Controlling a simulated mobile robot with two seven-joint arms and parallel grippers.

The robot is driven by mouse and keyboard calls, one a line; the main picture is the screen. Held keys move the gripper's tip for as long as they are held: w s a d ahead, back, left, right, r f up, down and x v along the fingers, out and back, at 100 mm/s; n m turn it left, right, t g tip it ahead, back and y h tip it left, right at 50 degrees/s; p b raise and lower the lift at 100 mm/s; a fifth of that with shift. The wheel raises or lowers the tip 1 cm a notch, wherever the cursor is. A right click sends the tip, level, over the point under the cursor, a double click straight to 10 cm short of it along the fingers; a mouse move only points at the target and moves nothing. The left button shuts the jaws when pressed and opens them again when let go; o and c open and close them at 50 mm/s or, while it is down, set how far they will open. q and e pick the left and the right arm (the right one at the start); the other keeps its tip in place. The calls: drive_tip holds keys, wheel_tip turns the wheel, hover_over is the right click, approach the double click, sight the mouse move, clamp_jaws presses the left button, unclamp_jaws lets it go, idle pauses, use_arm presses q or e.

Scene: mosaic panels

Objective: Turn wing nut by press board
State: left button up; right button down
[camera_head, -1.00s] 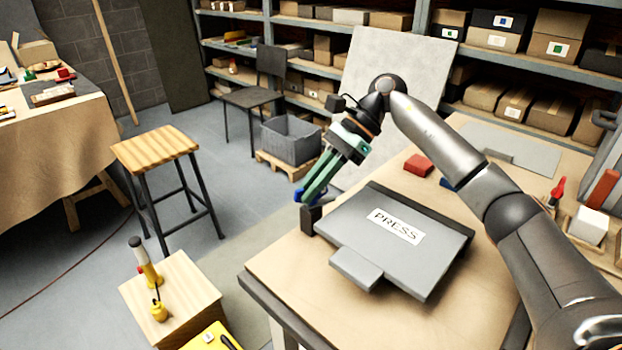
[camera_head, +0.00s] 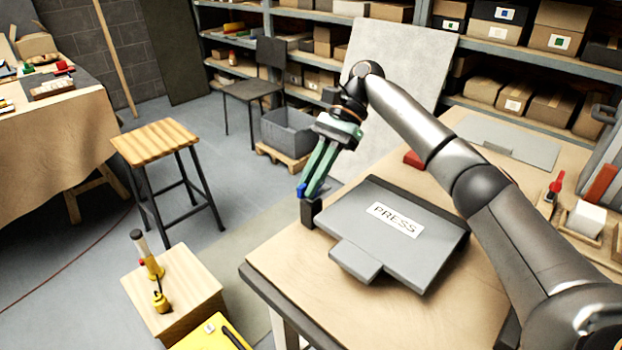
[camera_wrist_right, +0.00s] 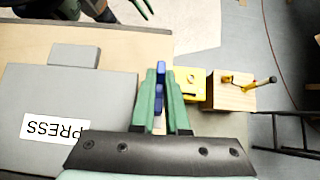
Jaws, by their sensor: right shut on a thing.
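The press board (camera_head: 350,228) is a flat grey slab with a tab and a white PRESS label, lying on the wooden workbench (camera_head: 275,262). A dark post (camera_head: 308,212) stands at its left corner. The blue wing nut (camera_head: 301,190) is at the top of this post; it also shows in the right wrist view (camera_wrist_right: 160,74), between the fingers. My right gripper (camera_head: 309,188) has green fingers pointing down, shut on the wing nut and partly hiding it. Green tips of my left gripper (camera_wrist_right: 143,9) show at the top edge of the right wrist view; their opening is unclear.
A red block (camera_head: 413,159) sits behind the board, partly hidden by my right arm. A white block (camera_head: 586,219) and red-handled tool (camera_head: 556,187) are at the right. A wooden box (camera_head: 175,292) and stool (camera_head: 155,143) stand left of the bench. The bench's front-left area is clear.

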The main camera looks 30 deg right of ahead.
sight(325, 187)
drive_tip(key=c, duration=0.9)
unclamp_jaws()
drive_tip(key=p+v, duration=0.2)
drive_tip(key=v, duration=0.4)
drive_tip(key=shift+a, duration=0.15)
drive_tip(key=shift+p+v, duration=0.55)
drive_tip(key=shift+v, duration=0.35)
drive_tip(key=shift+s+f, duration=0.1)
drive_tip(key=shift+f, duration=0.1)
